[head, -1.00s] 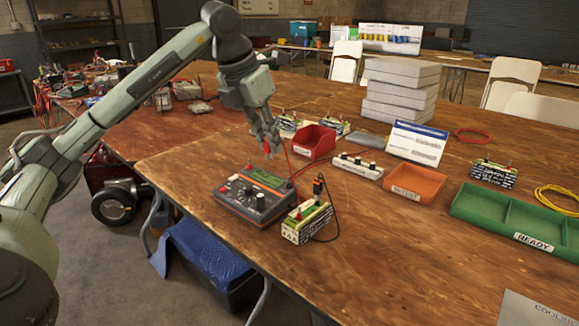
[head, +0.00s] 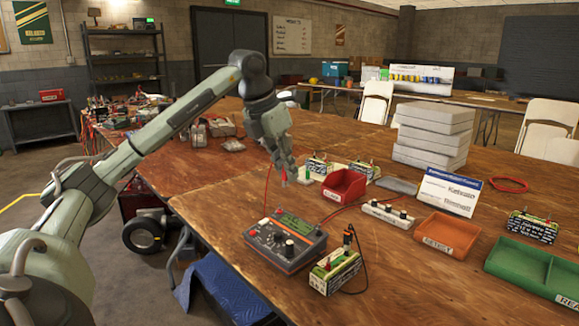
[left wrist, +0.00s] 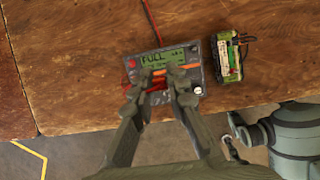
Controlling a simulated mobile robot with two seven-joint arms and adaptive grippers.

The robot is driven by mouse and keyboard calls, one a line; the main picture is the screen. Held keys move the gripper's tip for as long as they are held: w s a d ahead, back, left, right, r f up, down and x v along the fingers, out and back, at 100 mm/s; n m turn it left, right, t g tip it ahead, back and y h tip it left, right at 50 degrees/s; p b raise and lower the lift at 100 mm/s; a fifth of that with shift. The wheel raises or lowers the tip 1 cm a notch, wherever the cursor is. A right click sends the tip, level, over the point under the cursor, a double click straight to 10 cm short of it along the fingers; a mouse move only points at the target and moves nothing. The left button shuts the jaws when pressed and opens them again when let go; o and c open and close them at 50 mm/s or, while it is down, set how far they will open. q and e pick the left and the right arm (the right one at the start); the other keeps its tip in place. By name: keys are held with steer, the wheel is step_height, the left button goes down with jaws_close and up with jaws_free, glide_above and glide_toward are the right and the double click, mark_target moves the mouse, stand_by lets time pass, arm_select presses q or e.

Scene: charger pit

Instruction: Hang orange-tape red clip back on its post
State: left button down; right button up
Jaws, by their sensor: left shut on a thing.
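My left gripper (head: 284,176) is shut on a red clip (head: 284,182), up behind the charger (head: 285,240). A red lead hangs near the clip. In the left wrist view, my left gripper (left wrist: 160,82) appears over the charger (left wrist: 150,60), whose screen reads FULL. Red shows at its fingertips; the fingers hide much of the clip, and I cannot make out its orange tape. A small upright green piece (head: 307,174) is just right of the gripper in the head view; I cannot tell whether it is the post. My right gripper is not in view.
A green battery (head: 335,270) with a black lead stands right of the charger. A red bin (head: 343,187), a white strip (head: 388,213), an orange RETEST tray (head: 447,235) and a green tray (head: 530,268) lie to the right. Bare wood is in front of the trays.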

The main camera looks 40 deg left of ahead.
arm_select(q)
steer(key=w+a+f+b, duration=0.1)
steer(key=w+a+f, duration=0.1)
steer(key=w+a, duration=0.2)
steer(key=a, duration=0.2)
steer(key=shift+w+a+f, duration=0.2)
steer(key=shift+a+f, duration=0.05)
steer(key=shift+a, duration=0.05)
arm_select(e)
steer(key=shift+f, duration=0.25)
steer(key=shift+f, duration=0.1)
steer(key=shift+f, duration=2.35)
arm_select(q)
steer(key=shift+f+b, duration=1.15)
steer(key=shift+f, duration=0.65)
steer(key=shift+f+b, duration=0.65)
steer(key=shift+f, duration=1.1)
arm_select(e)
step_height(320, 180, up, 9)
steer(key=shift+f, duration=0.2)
